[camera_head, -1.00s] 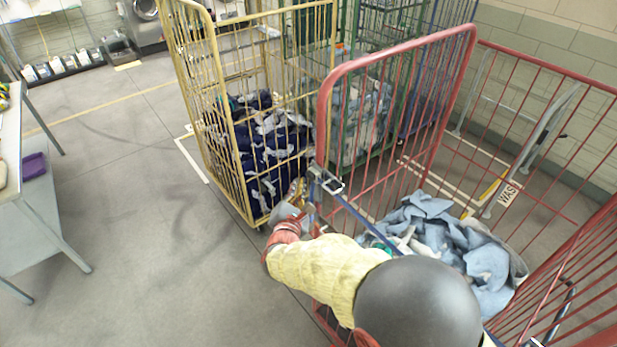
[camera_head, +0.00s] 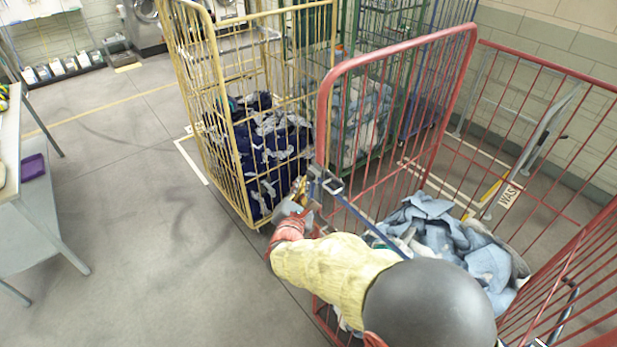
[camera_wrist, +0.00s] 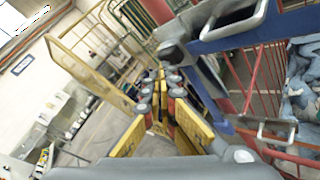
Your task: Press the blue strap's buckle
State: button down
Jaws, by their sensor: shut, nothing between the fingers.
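The blue strap (camera_head: 352,212) runs across the front of the red cage trolley (camera_head: 398,52). Its metal buckle (camera_head: 332,185) sits at the trolley's left post. In the wrist view the buckle's metal frame (camera_wrist: 233,22) and the wide blue strap (camera_wrist: 262,32) fill the upper right. A dark rounded part (camera_wrist: 172,52) lies just ahead of my fingertips. My gripper (camera_head: 302,186) is shut and empty, just left of the buckle. In the wrist view its yellow fingers (camera_wrist: 161,78) point toward the dark part. I cannot tell whether they touch it.
A yellow cage trolley (camera_head: 215,100) with dark blue cloths stands directly behind my gripper. Pale blue cloths (camera_head: 450,240) lie inside the red trolley. A grey table (camera_head: 45,215) stands at the left. The floor between table and trolleys is clear.

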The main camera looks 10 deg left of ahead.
jog(key=shift+w+d+b, duration=0.3)
jog(key=shift+w+b, duration=0.05)
jog(key=shift+b, duration=0.05)
dwell(0.4)
dwell(0.4)
jog(key=shift+s+a, duration=0.65)
jog(key=shift+s, duration=0.1)
jog(key=shift+b, duration=0.3)
jog(key=s+a+b, duration=0.1)
jog(key=s+a, duration=0.2)
jog(key=shift+s+a, duration=0.1)
jog(key=shift+s, duration=0.3)
